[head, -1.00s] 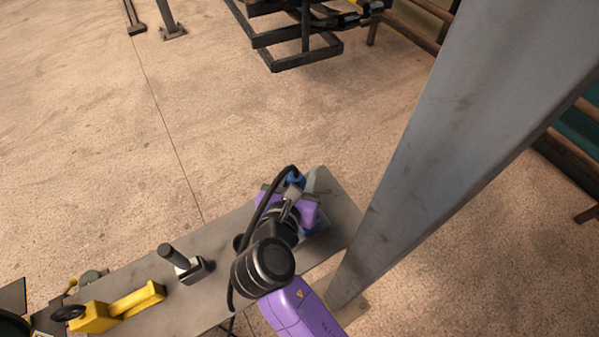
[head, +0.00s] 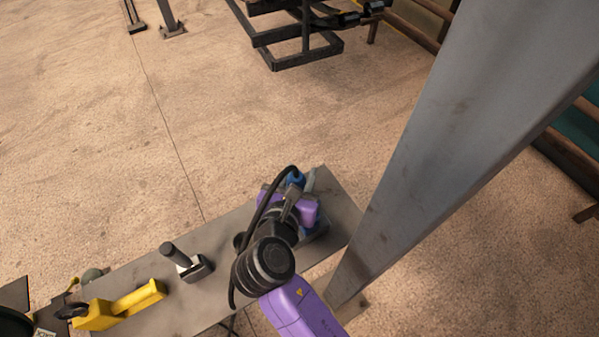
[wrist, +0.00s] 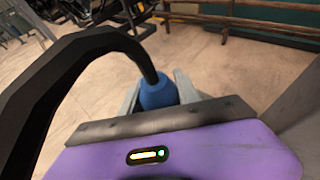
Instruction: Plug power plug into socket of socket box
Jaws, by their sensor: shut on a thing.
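My gripper (wrist: 158,95) is shut on the blue power plug (wrist: 158,92), which shows between the two grey fingers in the wrist view. A thick black cable (wrist: 80,60) rises from the plug and arches to the left. In the head view the blue plug (head: 296,178) is at the far right part of the bench, with its black cable (head: 262,205) hanging beside my arm. A blue-grey object (head: 318,228), probably the socket box, shows in small part under my gripper. My gripper and arm hide most of it, so I cannot tell whether the plug touches the socket.
The grey bench (head: 225,240) also holds a dark-handled tool (head: 187,262) and a yellow tool (head: 122,305) to the left. A large grey post (head: 450,150) stands close at the right. Dark metal racks (head: 300,45) stand at the back; the floor between is clear.

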